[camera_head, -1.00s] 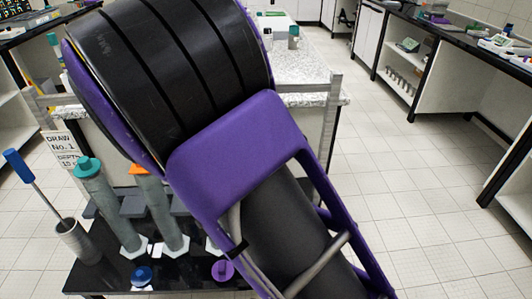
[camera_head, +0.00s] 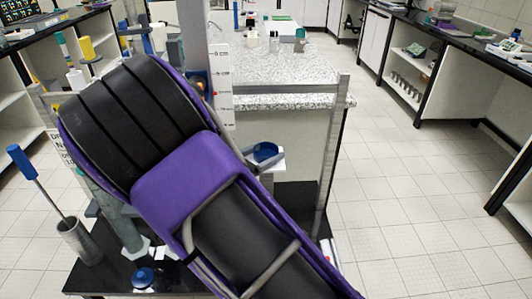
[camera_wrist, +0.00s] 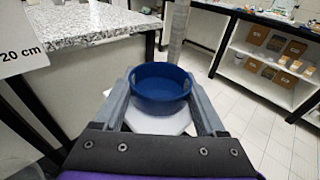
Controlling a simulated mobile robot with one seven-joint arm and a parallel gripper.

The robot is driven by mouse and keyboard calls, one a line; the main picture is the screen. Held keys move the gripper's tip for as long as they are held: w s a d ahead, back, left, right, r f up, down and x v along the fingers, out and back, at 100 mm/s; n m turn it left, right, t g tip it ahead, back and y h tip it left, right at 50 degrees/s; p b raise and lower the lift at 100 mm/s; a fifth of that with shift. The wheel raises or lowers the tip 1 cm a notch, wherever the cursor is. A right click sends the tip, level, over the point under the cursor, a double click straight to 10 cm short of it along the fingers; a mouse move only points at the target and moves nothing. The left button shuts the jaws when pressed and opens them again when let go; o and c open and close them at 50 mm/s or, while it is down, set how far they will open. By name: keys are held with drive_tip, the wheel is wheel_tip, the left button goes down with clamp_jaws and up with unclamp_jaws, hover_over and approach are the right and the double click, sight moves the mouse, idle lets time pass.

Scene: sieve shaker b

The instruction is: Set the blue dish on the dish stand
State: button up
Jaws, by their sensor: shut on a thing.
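The round blue dish (camera_wrist: 160,80) is between the two grey fingers of my gripper (camera_wrist: 160,98) in the wrist view, and the fingers are shut on its sides. The dish looks level, with its open side up. In the head view the dish (camera_head: 264,152) shows just right of my arm, by the ruled post. A pale angular plate (camera_wrist: 160,122), perhaps the dish stand, lies directly below the dish; it also shows in the head view (camera_head: 274,165). I cannot tell whether the dish touches it. My arm hides most of the gripper in the head view.
A ruled post (camera_head: 222,90) stands left of the dish. A speckled-top bench (camera_head: 285,65) is behind. On the black low table (camera_head: 95,275) are a blue-topped piece (camera_head: 143,276) and a grey pot with a blue-handled tool (camera_head: 76,242). Open floor lies right.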

drive_tip(key=shift+f, duration=0.2)
drive_tip(key=o, duration=1.3)
drive_tip(key=shift+r, duration=0.15)
drive_tip(key=shift+s+a+r, duration=0.1)
drive_tip(key=shift+a+r, duration=0.05)
drive_tip(key=p+v, duration=0.1)
drive_tip(key=v, duration=1)
drive_tip(key=shift+s+a, duration=0.2)
drive_tip(key=shift+s, duration=0.05)
